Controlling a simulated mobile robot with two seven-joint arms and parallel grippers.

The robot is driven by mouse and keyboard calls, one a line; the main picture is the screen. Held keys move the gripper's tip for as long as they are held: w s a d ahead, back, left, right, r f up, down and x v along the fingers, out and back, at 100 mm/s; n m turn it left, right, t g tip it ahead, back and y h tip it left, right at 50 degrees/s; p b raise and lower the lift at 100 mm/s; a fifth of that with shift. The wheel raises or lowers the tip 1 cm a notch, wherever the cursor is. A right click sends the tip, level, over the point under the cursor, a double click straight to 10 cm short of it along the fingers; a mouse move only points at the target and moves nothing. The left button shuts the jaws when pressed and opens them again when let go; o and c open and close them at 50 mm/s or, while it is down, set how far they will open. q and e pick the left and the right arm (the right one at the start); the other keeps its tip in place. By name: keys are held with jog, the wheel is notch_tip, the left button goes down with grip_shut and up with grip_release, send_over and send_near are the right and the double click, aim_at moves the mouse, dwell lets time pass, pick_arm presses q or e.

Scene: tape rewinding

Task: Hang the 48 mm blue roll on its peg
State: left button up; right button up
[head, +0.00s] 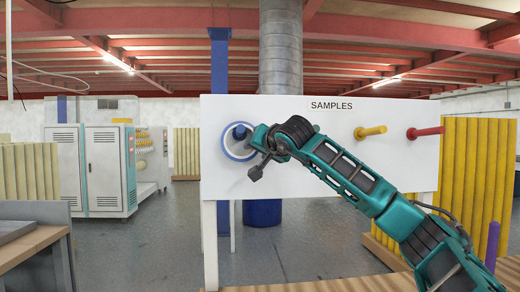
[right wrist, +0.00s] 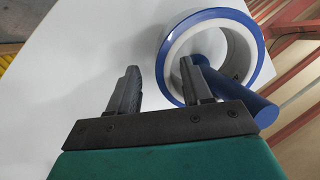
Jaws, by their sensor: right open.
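The blue roll (head: 224,147) is a ring with a blue outer band and a pale core. It is around the blue peg (head: 240,131) at the left of the white board, with the peg in the upper part of its hole. In the right wrist view the roll (right wrist: 188,32) lies close to the board and the blue peg (right wrist: 236,95) sticks out through it. My right gripper (head: 256,171) is just in front, at the roll's lower right. In the wrist view its jaws (right wrist: 160,66) are apart and empty, one finger overlapping the ring. My left gripper is not in view.
The white SAMPLES board (head: 300,185) also carries a yellow peg (head: 370,132) and a red peg (head: 427,132), both empty. A purple post (head: 492,246) stands at the lower right. A wooden bench (head: 30,245) is at the lower left.

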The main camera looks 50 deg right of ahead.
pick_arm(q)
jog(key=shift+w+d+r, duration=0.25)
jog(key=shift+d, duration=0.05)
pick_arm(e)
jog(key=v, duration=1.3)
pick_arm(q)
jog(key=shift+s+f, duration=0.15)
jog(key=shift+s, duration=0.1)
pick_arm(e)
jog(key=shift+w, duration=0.1)
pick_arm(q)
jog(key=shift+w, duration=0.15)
